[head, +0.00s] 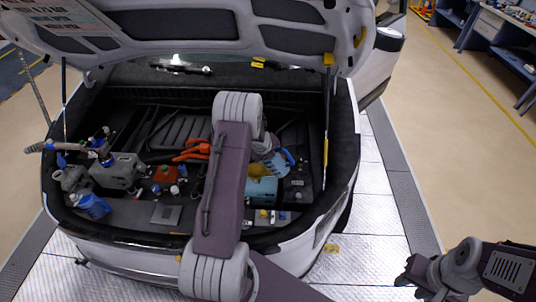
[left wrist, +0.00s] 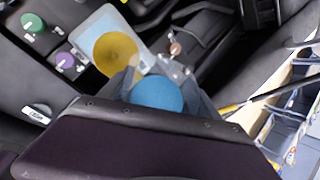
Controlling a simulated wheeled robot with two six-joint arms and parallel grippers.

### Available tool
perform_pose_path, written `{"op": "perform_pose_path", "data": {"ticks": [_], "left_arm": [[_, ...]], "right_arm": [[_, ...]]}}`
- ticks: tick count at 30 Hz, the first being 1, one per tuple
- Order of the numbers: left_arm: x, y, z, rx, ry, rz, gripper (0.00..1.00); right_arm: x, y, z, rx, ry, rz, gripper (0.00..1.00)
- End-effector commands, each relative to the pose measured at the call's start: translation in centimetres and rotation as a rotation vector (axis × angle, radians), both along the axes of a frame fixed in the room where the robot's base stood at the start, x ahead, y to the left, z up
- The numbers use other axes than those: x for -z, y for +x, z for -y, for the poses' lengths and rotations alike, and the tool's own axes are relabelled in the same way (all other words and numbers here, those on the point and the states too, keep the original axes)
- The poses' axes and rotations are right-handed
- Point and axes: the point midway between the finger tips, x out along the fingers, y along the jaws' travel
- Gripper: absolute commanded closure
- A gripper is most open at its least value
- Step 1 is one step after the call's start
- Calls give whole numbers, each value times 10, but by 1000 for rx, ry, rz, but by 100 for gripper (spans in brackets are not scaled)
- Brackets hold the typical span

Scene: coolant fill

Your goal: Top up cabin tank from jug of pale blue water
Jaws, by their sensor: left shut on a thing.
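My left gripper (head: 272,153) is low over the right side of the open car bay, partly hidden behind my arm. It is shut on a blue thing (head: 286,160), with a round blue face (left wrist: 157,94) in the left wrist view. I cannot tell whether this is the jug. Close beside it is a pale blue, see-through container (head: 262,191) with a yellow upper part; the left wrist view shows a yellow disc (left wrist: 116,54) there. Whether the two touch is unclear. My right gripper (head: 407,273) is outside the car at lower right, with nothing visible in it.
A blue bottle (head: 94,206) and a grey part (head: 118,172) stand at the left of the bay. Orange pieces (head: 191,150) lie mid-bay. A green cap (left wrist: 33,22) and a purple cap (left wrist: 66,62) are nearby. The raised lid (head: 180,35) hangs above.

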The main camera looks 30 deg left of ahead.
Motion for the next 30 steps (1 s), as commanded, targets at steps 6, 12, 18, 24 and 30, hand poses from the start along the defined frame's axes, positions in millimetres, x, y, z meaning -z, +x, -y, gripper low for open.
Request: {"op": "perform_pose_path", "data": {"ticks": [6,12,18,24,30], "left_arm": [[-1,1,0,-1,0,2,98],[-1,1,0,-1,0,2,98],[-1,1,0,-1,-6,4,98],[-1,0,-1,-2,-32,9,98],[1,0,0,-2,-50,13,98]], "right_arm": [[0,0,0,0,0,0,64],[0,0,0,0,0,0,64],[-2,0,0,0,0,0,64],[-7,0,0,0,0,0,64],[-8,0,0,0,0,0,64]]}}
